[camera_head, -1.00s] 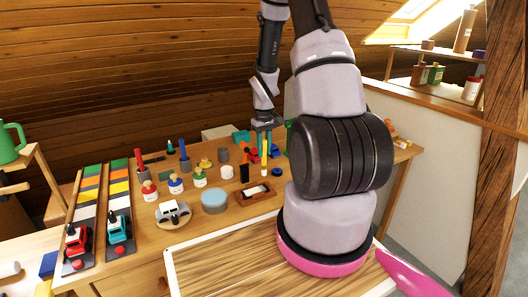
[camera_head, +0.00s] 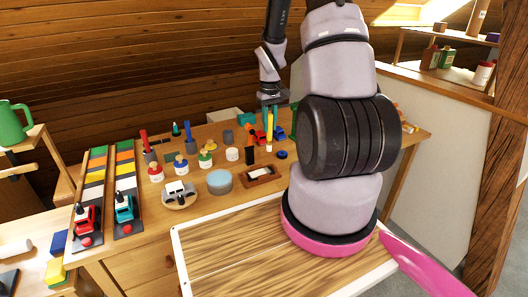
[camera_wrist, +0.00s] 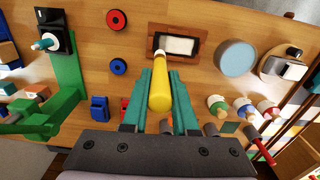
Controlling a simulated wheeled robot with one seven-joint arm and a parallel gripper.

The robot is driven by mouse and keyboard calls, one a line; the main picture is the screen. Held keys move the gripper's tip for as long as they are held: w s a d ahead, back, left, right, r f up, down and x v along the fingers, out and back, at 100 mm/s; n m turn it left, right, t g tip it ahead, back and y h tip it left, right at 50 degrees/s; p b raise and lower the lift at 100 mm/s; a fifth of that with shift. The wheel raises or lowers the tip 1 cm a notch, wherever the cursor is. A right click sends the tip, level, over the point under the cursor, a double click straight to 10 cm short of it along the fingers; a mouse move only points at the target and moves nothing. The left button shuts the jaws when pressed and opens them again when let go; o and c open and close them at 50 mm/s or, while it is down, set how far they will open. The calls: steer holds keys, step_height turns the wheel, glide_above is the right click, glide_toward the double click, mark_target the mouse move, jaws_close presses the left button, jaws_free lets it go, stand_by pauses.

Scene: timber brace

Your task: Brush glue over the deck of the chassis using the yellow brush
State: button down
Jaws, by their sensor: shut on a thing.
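My gripper (camera_wrist: 161,78) is shut on the yellow brush (camera_wrist: 159,95), between its two teal fingers. In the head view the brush (camera_head: 270,130) hangs upright, tip down, below my gripper (camera_head: 269,110). The pale brush tip appears just beside the wooden glue tray with a white pad (camera_wrist: 178,45) in the wrist view. In the head view the tip is above and behind that tray (camera_head: 260,175); contact is not seen. The grey-and-white chassis (camera_head: 177,187) sits on a round wooden stand left of the tray. It also shows at the wrist view's right (camera_wrist: 284,67).
A round blue-lidded tin (camera_head: 219,182) stands between chassis and tray. Several paint bottles (camera_head: 181,165) stand behind the chassis. Two toy trains on dark boards (camera_head: 124,208) are at the left. A green stand (camera_wrist: 68,85) is near my gripper. A framed wooden board (camera_head: 235,245) lies in front.

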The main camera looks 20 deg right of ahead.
mark_target(269, 144)
steer(key=shift+f, duration=0.15)
steer(key=shift+f, duration=3.35)
steer(key=shift+f, duration=1)
steer(key=shift+a, duration=0.1)
steer(key=shift+a, duration=3.95)
steer(key=shift+d+r, duration=0.1)
steer(key=shift+d, duration=3.95)
steer(key=shift+a, duration=4.05)
steer(key=shift+d, duration=4.05)
